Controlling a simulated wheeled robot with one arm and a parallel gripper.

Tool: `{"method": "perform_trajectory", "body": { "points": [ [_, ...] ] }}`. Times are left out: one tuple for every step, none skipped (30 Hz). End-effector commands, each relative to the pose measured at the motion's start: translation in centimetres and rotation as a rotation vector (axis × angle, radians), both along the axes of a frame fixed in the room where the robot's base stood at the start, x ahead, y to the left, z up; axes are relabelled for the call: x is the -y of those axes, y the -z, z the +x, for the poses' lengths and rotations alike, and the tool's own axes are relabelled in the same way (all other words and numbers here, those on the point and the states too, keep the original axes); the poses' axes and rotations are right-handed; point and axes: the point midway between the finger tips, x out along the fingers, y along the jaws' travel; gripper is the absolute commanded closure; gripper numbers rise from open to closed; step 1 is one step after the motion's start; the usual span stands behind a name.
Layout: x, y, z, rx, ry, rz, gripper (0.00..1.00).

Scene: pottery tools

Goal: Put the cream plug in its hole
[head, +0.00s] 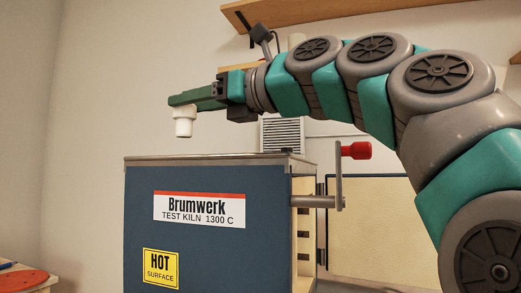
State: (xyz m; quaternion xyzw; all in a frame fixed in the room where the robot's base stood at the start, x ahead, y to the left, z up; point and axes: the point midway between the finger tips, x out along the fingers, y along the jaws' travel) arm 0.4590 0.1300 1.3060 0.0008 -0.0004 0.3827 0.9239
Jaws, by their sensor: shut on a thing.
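The cream plug (183,124) hangs under the fingertips of my gripper (184,101). My gripper is shut on the plug's upper part, and the plug's narrower end points down. The plug is upright and in the air, above the left part of the kiln's top (215,160), with a clear gap below it. The kiln's top is seen almost edge-on, so no hole shows in this view.
The blue kiln (145,240) has a crank with a red handle (355,150) on its right. Its door (375,230) stands open at the right. A wooden shelf (300,12) is above my arm. A table with a red disc (22,279) is at the lower left.

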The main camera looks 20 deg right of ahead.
Motion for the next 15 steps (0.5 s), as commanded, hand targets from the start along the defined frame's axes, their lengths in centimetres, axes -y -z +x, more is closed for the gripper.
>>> {"method": "perform_trajectory", "body": {
  "points": [
    [1.4, 0.1, 0.4, -0.001, 0.002, 0.002, 1.0],
    [2.1, 0.2, 0.6, -0.001, 0.002, 0.0, 1.0],
    [3.1, 0.3, 0.8, -0.001, 0.002, 0.001, 1.0],
    [3.8, 0.3, 0.9, -0.001, 0.003, 0.003, 1.0],
    [4.5, 0.4, 1.1, 0.0, 0.003, 0.003, 1.0],
    [5.4, 0.5, 1.3, 0.001, 0.003, 0.002, 1.0],
    [6.1, 0.6, 1.4, 0.0, 0.003, 0.001, 1.0],
    [6.9, 0.7, 1.6, -0.001, 0.002, 0.001, 1.0],
    [7.9, 0.8, 1.8, -0.001, 0.003, 0.002, 1.0],
    [8.6, 0.9, 2.0, 0.001, 0.004, 0.002, 1.0],
    [9.3, 0.9, 2.2, 0.001, 0.004, 0.002, 1.0],
    [10.1, 1.1, 2.4, -0.002, 0.003, 0.001, 1.0],
    [10.7, 1.2, 2.5, -0.003, 0.002, 0.0, 1.0],
    [11.1, 1.1, 2.5, -0.001, 0.002, 0.001, 1.0],
    [11.6, 1.1, 2.6, 0.003, 0.002, 0.001, 1.0]
  ]
}}
